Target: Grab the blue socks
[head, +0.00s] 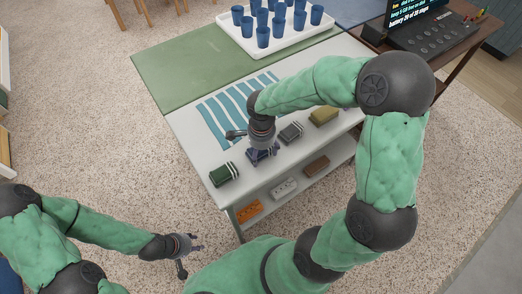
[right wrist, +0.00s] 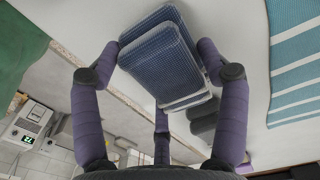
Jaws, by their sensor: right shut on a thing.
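The blue socks (right wrist: 163,55) are a folded bundle with pale edges, filling the upper middle of the right wrist view. My right gripper (right wrist: 160,60) is shut on them, its purple-grey fingers on both sides of the bundle. In the head view my right gripper (head: 262,152) is at the front part of the white table, and it hides most of the socks. I cannot tell whether the socks still touch the tabletop. My left gripper (head: 187,256) is open and empty, low over the carpet in front of the table.
On the white table (head: 188,122), a green bundle (head: 224,174) lies left of my right gripper, a grey bundle (head: 291,132) and an olive one (head: 324,115) right. A striped cloth (head: 230,108) lies behind. A white tray (head: 290,40) holds several blue cups. A lower shelf holds small items.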

